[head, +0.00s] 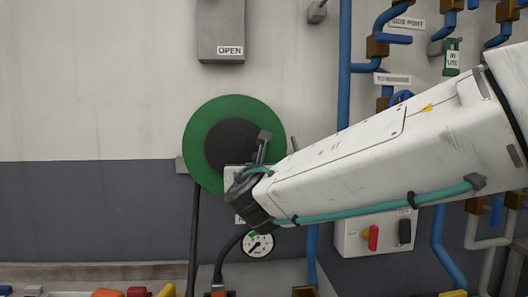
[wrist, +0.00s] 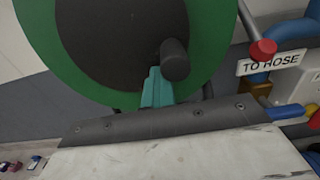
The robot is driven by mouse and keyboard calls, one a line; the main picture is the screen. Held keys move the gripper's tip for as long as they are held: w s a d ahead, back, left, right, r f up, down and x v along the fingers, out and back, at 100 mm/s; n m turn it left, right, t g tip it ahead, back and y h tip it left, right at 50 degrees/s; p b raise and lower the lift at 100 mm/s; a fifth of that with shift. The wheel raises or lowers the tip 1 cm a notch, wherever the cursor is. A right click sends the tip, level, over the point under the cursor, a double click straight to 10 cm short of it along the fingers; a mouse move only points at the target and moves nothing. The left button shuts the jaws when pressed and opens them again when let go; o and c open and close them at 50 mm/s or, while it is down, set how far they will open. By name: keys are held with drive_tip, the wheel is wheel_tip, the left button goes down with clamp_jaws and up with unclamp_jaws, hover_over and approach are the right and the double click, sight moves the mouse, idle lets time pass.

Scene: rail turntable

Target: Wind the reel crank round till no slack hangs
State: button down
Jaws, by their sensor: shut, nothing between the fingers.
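The reel is a green disc with a dark round centre (head: 231,142), upright on the wall. In the wrist view its green rim (wrist: 45,55) fills the upper left. The crank's dark grey handle (wrist: 175,62) sticks out toward the wrist camera. My gripper's teal fingers (wrist: 155,80) are shut and empty, just below and left of the handle; I cannot tell whether they touch it. In the head view my white arm and dark wrist cover the reel's lower right. A black hose (head: 193,235) hangs nearly straight down from the reel's left side.
A pressure gauge (head: 258,245) sits just below my wrist. Right of it is a white box (head: 378,231) with red and black knobs. Blue pipes and valves (head: 377,47) crowd the wall at the right. A grey box (head: 221,28) marked OPEN hangs above the reel. The wall at left is clear.

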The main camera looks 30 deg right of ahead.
drive_tip(key=shift+s+d+r, duration=0.1)
drive_tip(key=shift+d+r, duration=0.15)
drive_tip(key=shift+d, duration=0.05)
drive_tip(key=shift+r, duration=0.1)
drive_tip(key=shift+d+r, duration=0.15)
drive_tip(key=c, duration=0.9)
unclamp_jaws()
drive_tip(key=shift+s, duration=0.1)
drive_tip(key=v, duration=0.9)
drive_tip(key=shift+m, duration=0.3)
